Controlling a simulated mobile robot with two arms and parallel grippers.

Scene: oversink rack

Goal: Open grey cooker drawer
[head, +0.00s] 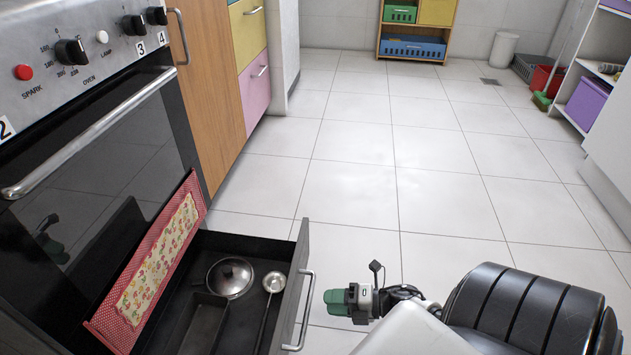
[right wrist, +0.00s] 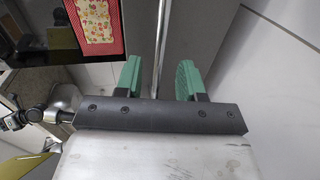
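The grey cooker drawer (head: 301,262) is pulled out below the oven, and its inside shows. Its silver bar handle (head: 308,312) is on the drawer front. My right gripper (head: 338,302) is just right of the handle and apart from it in the head view, with green fingers pointing towards it. In the right wrist view the two fingers (right wrist: 160,78) are spread with nothing gripped. A thin silver bar (right wrist: 161,40) runs upright in line with the gap. My left gripper is not in view.
The drawer holds a round metal lid (head: 230,278), a ladle (head: 272,285) and a dark pan (head: 203,325). A red-edged floral cloth (head: 160,260) hangs at the oven door (head: 95,190). The tiled floor (head: 400,170) is clear. Low shelves (head: 415,28) stand far back.

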